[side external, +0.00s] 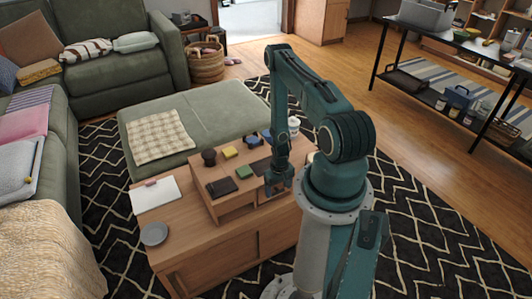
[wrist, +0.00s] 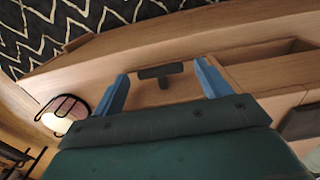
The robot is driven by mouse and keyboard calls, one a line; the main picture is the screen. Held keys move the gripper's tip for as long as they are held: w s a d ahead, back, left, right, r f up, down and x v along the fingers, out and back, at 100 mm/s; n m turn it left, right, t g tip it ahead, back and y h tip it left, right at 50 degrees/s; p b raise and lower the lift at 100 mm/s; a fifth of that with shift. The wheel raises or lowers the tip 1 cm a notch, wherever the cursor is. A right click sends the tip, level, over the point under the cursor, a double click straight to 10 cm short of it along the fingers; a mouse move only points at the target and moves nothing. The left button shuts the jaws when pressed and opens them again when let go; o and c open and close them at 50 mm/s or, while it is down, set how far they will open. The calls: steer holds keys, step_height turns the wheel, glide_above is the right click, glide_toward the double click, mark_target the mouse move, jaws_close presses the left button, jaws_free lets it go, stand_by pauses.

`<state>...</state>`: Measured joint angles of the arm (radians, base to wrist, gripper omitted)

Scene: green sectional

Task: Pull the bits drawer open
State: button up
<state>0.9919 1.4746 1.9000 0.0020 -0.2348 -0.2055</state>
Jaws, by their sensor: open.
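The bits drawer shows in the wrist view as a light wood front (wrist: 150,94) with a dark T-shaped handle (wrist: 161,72). My gripper (wrist: 163,77) is open, with one blue finger on each side of the handle. No contact between fingers and handle is visible. In the side external view my gripper (side external: 278,188) points down at the front of the wooden desk organiser (side external: 207,198), near its right part. The arm and gripper hide the handle there. The drawer appears shut, though its edges are partly covered.
On the organiser stand a dark cup (side external: 209,157), a yellow block (side external: 230,152), a green block (side external: 244,172) and a black case (side external: 221,187). An open compartment (wrist: 270,56) is right of the handle.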

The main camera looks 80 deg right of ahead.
steer(key=shift+c, duration=0.5)
steer(key=c, duration=1.3)
steer(key=s+a, duration=0.8)
steer(key=shift+s+a, duration=0.35)
steer(key=shift+a, duration=0.05)
steer(key=shift+f, duration=0.1)
steer(key=o, duration=1.4)
step_height(320, 180, up, 14)
